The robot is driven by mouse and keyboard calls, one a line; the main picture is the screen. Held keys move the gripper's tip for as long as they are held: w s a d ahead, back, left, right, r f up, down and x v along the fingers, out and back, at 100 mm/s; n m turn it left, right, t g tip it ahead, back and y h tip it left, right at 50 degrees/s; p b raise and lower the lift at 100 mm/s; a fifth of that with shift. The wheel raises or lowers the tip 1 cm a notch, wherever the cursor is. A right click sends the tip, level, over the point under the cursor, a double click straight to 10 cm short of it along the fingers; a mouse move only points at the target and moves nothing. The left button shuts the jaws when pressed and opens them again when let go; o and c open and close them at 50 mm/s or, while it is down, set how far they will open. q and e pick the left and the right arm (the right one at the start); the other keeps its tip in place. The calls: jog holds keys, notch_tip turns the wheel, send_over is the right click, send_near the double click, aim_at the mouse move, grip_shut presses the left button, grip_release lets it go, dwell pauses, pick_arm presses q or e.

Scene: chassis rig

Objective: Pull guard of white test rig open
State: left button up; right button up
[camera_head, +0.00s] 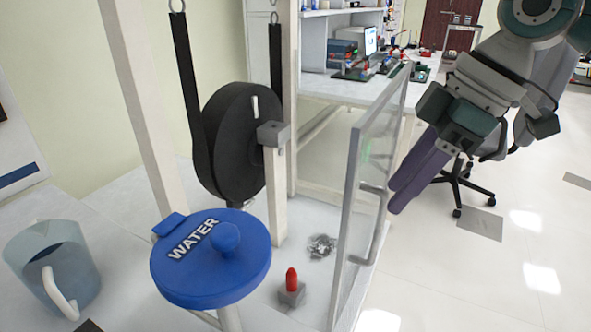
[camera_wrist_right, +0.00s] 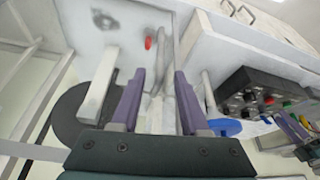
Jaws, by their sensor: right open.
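The white test rig has white posts (camera_head: 276,195) and a clear guard panel (camera_head: 352,240) in a pale grey frame along its right side in the head view. An upright grey bar handle (camera_head: 381,225) is on the guard's outer face. My right gripper (camera_head: 394,198) has purple fingers, open, just to the right of the handle in the head view. In the right wrist view, the open fingers (camera_wrist_right: 160,74) point toward the rig, with the thin guard and handle area between or beyond them. Contact with the handle cannot be told. A purple part at the wrist view's right edge may be my left gripper (camera_wrist_right: 292,130).
Inside the rig are a black wheel (camera_head: 232,140), a red-tipped peg (camera_head: 292,280) and a small grey part (camera_head: 321,245). Open floor lies right of the guard, with an office chair (camera_head: 462,185).

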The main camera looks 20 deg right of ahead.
jog(key=x, duration=0.5)
jog(key=shift+f+b, duration=0.1)
jog(key=shift+b, duration=0.25)
jog(key=shift+c, duration=0.2)
grip_shut()
dwell(0.8)
